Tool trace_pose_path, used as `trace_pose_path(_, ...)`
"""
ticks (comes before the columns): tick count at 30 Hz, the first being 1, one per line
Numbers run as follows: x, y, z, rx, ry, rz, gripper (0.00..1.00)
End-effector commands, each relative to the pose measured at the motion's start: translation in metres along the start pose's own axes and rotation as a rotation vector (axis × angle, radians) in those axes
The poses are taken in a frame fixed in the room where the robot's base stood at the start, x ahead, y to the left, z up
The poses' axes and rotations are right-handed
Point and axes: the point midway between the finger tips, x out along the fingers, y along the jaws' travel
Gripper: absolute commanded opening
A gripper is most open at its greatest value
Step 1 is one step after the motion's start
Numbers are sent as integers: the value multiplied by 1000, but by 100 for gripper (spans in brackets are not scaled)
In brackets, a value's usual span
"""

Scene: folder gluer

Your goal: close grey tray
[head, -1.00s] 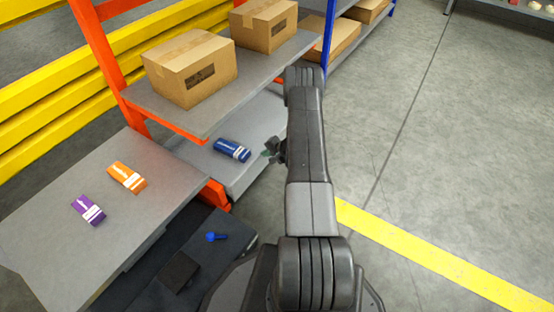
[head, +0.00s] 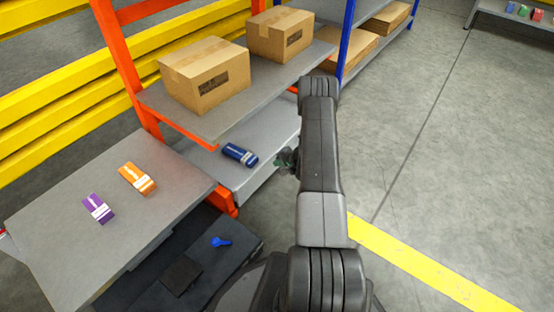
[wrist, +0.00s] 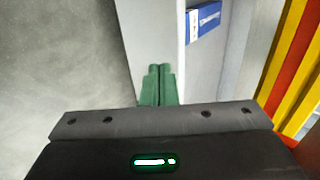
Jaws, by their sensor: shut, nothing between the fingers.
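The grey tray (head: 256,176) sticks out below the shelf that bears cardboard boxes, so it stands open. A blue box (head: 239,154) lies in it. In the wrist view, the tray's pale front (wrist: 153,32) runs up the middle, and part of the blue box (wrist: 204,20) shows at the top. My gripper (head: 285,160) is at the tray's outer front side, partly hidden by my arm in the head view. In the wrist view, its green fingers (wrist: 159,70) are shut and empty, close against the tray front. I cannot tell whether they touch it.
The shelf (head: 215,118) with cardboard boxes (head: 204,76) is above the tray. An orange upright (head: 128,70) stands left. A grey table (head: 70,230) at lower left bears an orange box (head: 137,178) and a purple box (head: 98,208). The floor (head: 440,130) to the right is clear.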

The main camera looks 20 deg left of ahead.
Motion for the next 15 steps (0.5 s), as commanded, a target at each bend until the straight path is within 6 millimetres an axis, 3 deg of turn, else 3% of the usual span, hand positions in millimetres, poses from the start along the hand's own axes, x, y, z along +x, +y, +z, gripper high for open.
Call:
trace_pose_path(9,-74,1,2,4,3,1,0)
trace_pose_path(15,-99,2,3,2,1,1,0)
